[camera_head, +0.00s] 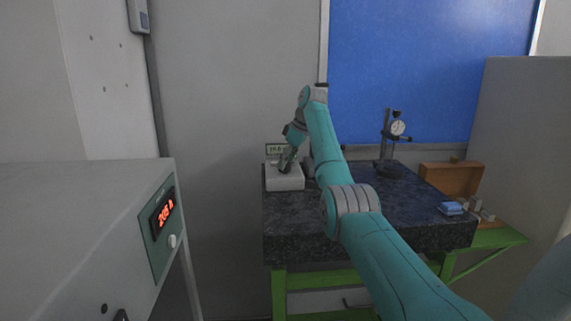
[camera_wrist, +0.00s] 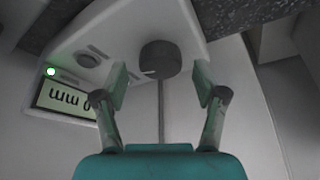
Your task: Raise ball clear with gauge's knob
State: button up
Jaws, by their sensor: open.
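The pale gauge (camera_head: 285,182) stands at the left end of the dark stone table, with its display (camera_head: 276,149) behind my gripper (camera_head: 287,160). In the wrist view the gauge's display (camera_wrist: 66,98) shows upside down, reading mm and a 0 partly hidden by a finger. A dark round knob (camera_wrist: 160,58) with a thin grey stem (camera_wrist: 161,115) shows between and slightly beyond the fingertips. My gripper (camera_wrist: 160,84) is open, with a finger on each side and gaps to the knob. I cannot make out the ball in either view.
A dial indicator on a stand (camera_head: 397,128) stands on the stone table (camera_head: 400,212) to the right of my arm. A wooden box (camera_head: 450,179) and a small blue item (camera_head: 452,208) are at the right. A cabinet with a red readout (camera_head: 80,240) fills the left foreground.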

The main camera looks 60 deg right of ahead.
jog(key=shift+w+f, duration=0.15)
jog(key=shift+f, duration=0.35)
jog(key=c, duration=1.1)
jog(key=shift+c, duration=0.2)
jog(key=shift+a+m, duration=0.1)
jog(key=shift+m, duration=0.3)
